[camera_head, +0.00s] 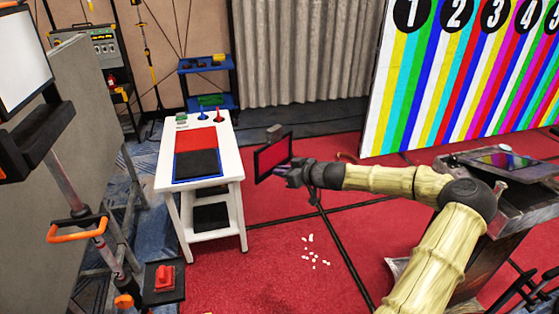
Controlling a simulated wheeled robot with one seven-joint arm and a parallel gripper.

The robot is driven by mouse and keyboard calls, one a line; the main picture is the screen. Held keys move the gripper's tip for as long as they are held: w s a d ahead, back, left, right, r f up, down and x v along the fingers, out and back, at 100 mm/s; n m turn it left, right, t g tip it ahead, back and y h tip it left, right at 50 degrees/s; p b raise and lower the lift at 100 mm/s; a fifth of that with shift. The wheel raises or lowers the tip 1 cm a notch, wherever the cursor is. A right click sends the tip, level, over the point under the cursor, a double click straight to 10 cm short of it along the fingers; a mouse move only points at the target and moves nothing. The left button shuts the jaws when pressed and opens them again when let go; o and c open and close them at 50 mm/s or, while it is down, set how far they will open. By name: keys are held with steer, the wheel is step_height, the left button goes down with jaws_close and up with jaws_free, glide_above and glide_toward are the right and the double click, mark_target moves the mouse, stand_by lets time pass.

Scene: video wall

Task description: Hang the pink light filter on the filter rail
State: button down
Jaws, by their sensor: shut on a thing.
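My gripper (290,171) is shut on a dark-framed flat panel with a deep red-pink face (273,157), which looks like the pink light filter. The panel is held upright and slightly tilted, in the air just right of a white table, apart from it. A small grey block (274,132) shows at its top edge. The fingertips are small and partly hidden at the panel's right edge. I cannot make out for sure which thing is the filter rail.
The white table (232,146) bears a red panel (196,139), a black panel (197,163) and small blue and red items. A lit screen on a stand (22,50) is at the left. A numbered colour-striped wall (465,75) stands at the back right. White bits (313,255) lie on the red floor.

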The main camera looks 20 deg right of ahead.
steer(key=s+f+m+t+h+b, duration=0.1)
steer(key=s+f+m+h, duration=0.25)
steer(key=f, duration=1.75)
steer(key=s+a+f+m+h+b, duration=0.1)
steer(key=s+a+h, duration=0.1)
steer(key=s+a, duration=0.4)
steer(key=a, duration=0.5)
steer(key=shift+s+f, duration=0.3)
steer(key=shift+s, duration=0.1)
steer(key=shift+w, duration=0.1)
